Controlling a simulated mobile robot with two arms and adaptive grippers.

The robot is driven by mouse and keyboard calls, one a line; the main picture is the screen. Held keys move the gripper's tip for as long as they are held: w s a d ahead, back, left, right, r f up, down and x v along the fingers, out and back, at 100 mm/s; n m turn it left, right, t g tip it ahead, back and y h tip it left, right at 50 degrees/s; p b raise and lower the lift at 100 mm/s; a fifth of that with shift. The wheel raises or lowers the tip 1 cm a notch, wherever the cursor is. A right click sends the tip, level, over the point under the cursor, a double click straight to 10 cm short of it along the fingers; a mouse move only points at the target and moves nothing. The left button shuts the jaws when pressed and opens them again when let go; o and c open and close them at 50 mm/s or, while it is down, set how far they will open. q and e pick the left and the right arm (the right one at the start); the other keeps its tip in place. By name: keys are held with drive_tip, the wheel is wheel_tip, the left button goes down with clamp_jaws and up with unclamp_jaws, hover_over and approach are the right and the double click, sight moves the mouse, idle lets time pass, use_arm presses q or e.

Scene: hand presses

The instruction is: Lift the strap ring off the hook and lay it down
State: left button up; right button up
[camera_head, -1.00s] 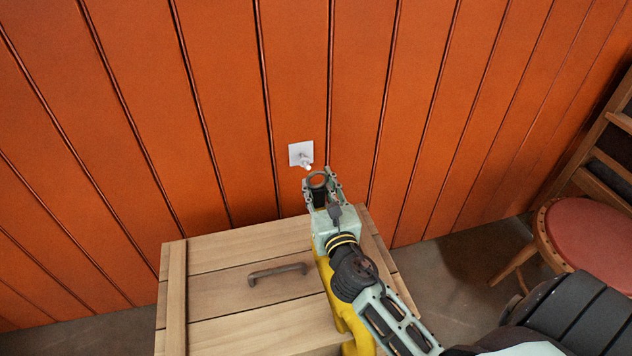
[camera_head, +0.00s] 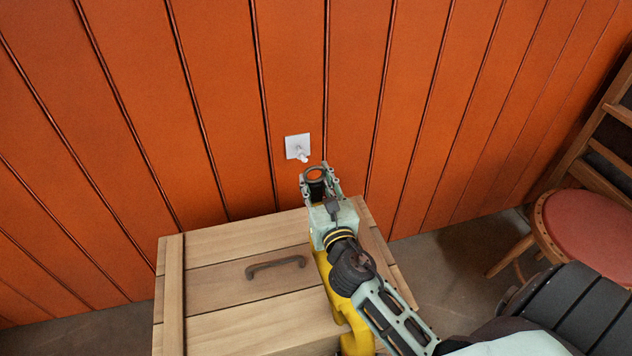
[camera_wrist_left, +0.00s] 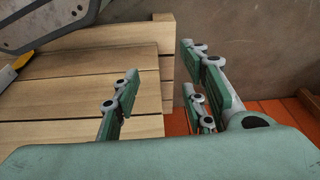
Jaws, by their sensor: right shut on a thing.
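The white hook (camera_head: 299,150) sticks out from a square white plate on the orange wall. The strap ring (camera_head: 316,167) is a small dark ring below and slightly right of the hook, apart from it in the picture. My right gripper (camera_head: 319,174) is shut on the ring, in front of the wall above the back edge of the wooden crate. Part of the ring and any strap are hidden between the fingers. My left gripper (camera_wrist_left: 160,85) shows only in the left wrist view, open and empty, with wooden slats beyond its fingers.
The slatted wooden crate (camera_head: 222,287) stands against the wall, with a dark handle (camera_head: 276,267) on its top. The left part of its top is clear. A wooden chair with a red seat (camera_head: 590,225) stands at the right.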

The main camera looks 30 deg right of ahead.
sight(318, 201)
drive_tip(key=shift+f+b, duration=0.4)
drive_tip(key=shift+f, duration=0.1)
drive_tip(key=shift+f+b, duration=0.45)
drive_tip(key=shift+f, duration=0.1)
drive_tip(key=shift+f+b, duration=0.7)
drive_tip(key=shift+f, duration=0.1)
drive_tip(key=shift+f+b, duration=0.6)
drive_tip(key=shift+f, duration=0.05)
drive_tip(key=shift+v, duration=1.25)
use_arm(q)
drive_tip(key=w+v, duration=0.1)
drive_tip(key=v, duration=0.8)
drive_tip(key=shift+r+t, duration=0.4)
drive_tip(key=shift+r, duration=0.1)
use_arm(e)
drive_tip(key=shift+v, duration=2.5)
use_arm(q)
drive_tip(key=shift+s+a, duration=0.1)
use_arm(e)
drive_tip(key=shift+r, duration=0.2)
